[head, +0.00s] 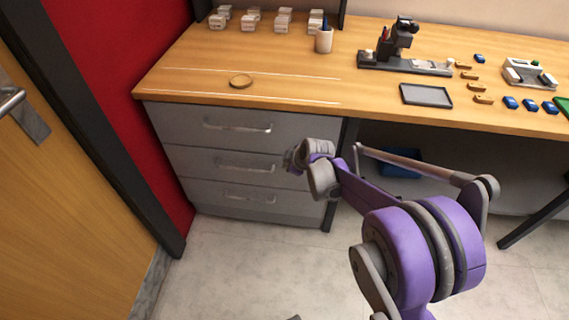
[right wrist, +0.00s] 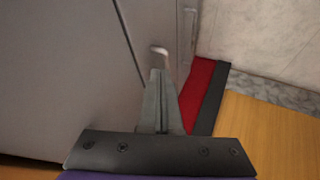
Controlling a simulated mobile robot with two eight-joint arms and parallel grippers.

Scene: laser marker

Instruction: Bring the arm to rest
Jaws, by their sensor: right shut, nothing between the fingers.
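My right arm reaches up from the lower right in the head view, purple and grey, below the table's front edge. Its gripper (head: 291,158) is in front of the grey drawer cabinet (head: 178,131). In the right wrist view the gripper's fingers (right wrist: 157,75) are together, with nothing between them. The fingertips show against the cabinet front (right wrist: 60,70), near a drawer handle (right wrist: 160,50); I cannot tell whether they touch it. My left gripper is not in view.
A wooden door (head: 60,220) stands at the left. The floor (head: 240,260) before the cabinet is clear.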

